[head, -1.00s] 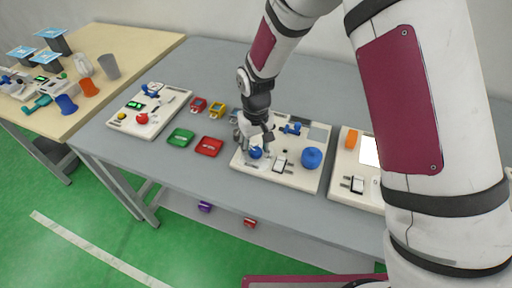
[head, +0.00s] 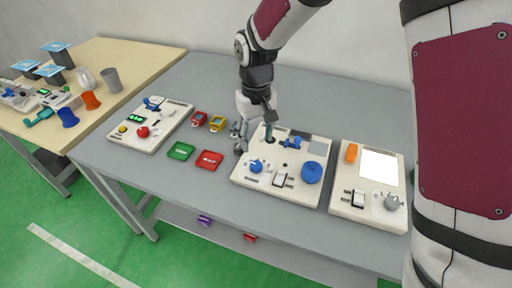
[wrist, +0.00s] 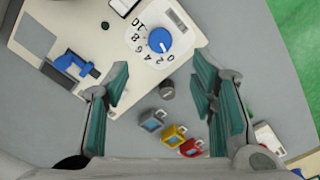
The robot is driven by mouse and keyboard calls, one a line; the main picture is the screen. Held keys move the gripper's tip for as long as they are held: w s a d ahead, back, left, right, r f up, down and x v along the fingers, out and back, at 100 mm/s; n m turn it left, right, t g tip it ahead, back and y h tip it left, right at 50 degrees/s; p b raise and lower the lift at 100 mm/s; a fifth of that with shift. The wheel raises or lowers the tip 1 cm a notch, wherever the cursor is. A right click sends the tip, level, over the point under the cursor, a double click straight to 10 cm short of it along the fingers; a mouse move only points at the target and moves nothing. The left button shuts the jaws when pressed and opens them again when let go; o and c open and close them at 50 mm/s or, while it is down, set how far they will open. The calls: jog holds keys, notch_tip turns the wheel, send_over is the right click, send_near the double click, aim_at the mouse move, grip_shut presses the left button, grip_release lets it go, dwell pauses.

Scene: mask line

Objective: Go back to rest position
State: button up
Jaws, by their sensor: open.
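My gripper (head: 240,137) hangs above the grey table (head: 330,88), at the left edge of the middle white panel (head: 245,178). In the wrist view my gripper (wrist: 162,95) is open, its two teal-padded fingers wide apart with nothing held between them. The middle panel carries a blue dial knob (head: 257,166), which also shows in the wrist view with numbers around it (wrist: 160,40). It also bears a round blue button (head: 312,172), a switch (head: 280,178) and a blue lever piece (head: 291,142).
A green tray (head: 181,151) and a red tray (head: 209,160) lie in front. Other panels stand left (head: 172,113) and right (head: 345,205). The table behind is clear.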

jog(key=shift+r, duration=0.65)
jog(key=s+d+r+m+t, duration=0.1)
jog(key=s+d+r, duration=0.3)
jog(key=d+r, duration=0.25)
jog(key=s+d+r+m+t, duration=0.1)
jog(key=s+d+r, duration=0.35)
jog(key=r, duration=0.35)
jog(key=s+d+r+m+t, duration=0.1)
jog(key=s+d+r, duration=0.1)
jog(key=s+d, duration=0.2)
jog(key=s+d+r+m+t, duration=0.2)
jog(key=s+d, duration=0.3)
jog(key=s, duration=0.6)
jog(key=shift+r, duration=0.15)
